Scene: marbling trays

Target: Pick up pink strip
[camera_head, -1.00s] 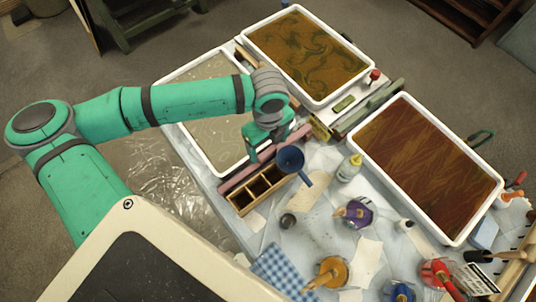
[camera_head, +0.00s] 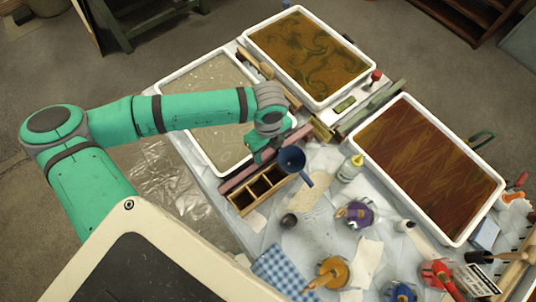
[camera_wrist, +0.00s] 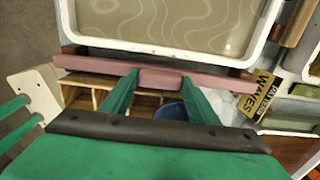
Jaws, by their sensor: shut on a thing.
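The pink strip (camera_head: 238,178) is a long, narrow bar along the near edge of the pale grey tray (camera_head: 208,160), beside the wooden compartment box. In the wrist view the strip (camera_wrist: 100,65) runs across the picture, with darker reddish pieces showing at both ends. My gripper (camera_head: 257,155) is at the strip's middle, pointing down. In the wrist view my gripper (camera_wrist: 160,76) has its two green fingers meeting the strip, shut on it. The exact contact at the fingertips is partly hidden. I cannot tell whether the strip is clear of its supports.
The divided wooden box (camera_head: 243,201) and blue funnel (camera_head: 291,160) stand close on the near side. A yellow-black card (camera_wrist: 258,95) lies by the strip's right end. Two brown-filled trays (camera_head: 345,97) and several paint bottles (camera_head: 354,212) crowd the table.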

